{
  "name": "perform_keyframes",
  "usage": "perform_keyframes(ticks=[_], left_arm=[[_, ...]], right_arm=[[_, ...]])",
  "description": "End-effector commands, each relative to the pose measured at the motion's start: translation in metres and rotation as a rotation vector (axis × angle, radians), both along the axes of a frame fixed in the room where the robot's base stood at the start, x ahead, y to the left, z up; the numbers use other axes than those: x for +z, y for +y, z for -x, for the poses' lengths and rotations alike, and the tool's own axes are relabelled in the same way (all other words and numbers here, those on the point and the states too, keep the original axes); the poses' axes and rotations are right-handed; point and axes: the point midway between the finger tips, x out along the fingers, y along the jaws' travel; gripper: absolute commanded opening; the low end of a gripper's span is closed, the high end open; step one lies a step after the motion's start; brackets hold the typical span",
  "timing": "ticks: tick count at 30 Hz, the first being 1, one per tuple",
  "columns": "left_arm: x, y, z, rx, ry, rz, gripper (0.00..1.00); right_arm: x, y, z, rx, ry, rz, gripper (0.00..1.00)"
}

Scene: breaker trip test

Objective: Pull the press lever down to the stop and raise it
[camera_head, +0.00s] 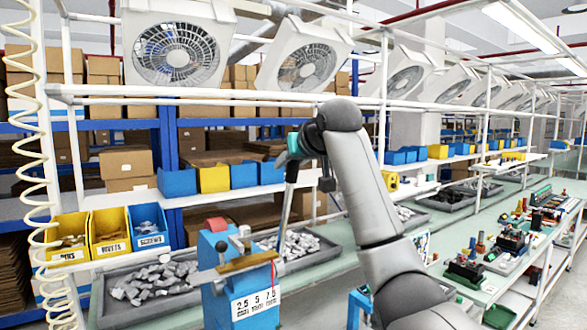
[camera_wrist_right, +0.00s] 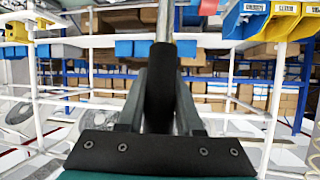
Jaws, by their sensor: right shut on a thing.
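The blue press (camera_head: 213,290) stands at the bench's near edge, with a red cap on top, a brass-coloured bar across its front and a label reading 2.5, 5, 7.5. Its metal lever (camera_head: 286,205) rises at the right side, nearly upright, leaning slightly right at the top. My right gripper (camera_head: 291,158) is at the lever's upper end. In the right wrist view, the gripper (camera_wrist_right: 160,100) is shut on the lever's dark grip (camera_wrist_right: 160,85), with the metal rod (camera_wrist_right: 164,20) running on beyond it. The lever's lower joint is partly hidden. My left gripper is not in view.
A grey tray of metal parts (camera_head: 150,283) lies left of the press, and more parts lie behind it. Yellow and blue bins (camera_head: 108,234) stand at the left. A coiled cream hose (camera_head: 38,180) hangs at the left edge. A shelf rail (camera_head: 250,100) and fans are above.

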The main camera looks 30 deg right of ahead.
Motion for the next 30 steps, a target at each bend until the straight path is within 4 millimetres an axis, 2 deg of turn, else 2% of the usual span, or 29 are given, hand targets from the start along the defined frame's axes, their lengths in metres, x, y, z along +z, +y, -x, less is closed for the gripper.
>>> perform_keyframes(ticks=[21, 22, 29, 30], left_arm=[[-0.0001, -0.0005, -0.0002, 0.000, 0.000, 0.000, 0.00], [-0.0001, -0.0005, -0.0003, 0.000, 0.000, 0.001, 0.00], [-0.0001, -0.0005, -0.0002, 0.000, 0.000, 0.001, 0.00], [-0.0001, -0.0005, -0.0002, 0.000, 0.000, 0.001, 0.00]], right_arm=[[0.0019, 0.0010, -0.0051, 0.001, 0.046, 0.004, 0.00], [0.0019, 0.0010, -0.0051, 0.001, 0.046, 0.004, 0.38], [0.0018, 0.0010, -0.0049, 0.001, 0.047, 0.004, 0.64], [0.0018, 0.0010, -0.0049, 0.001, 0.047, 0.004, 0.64]])
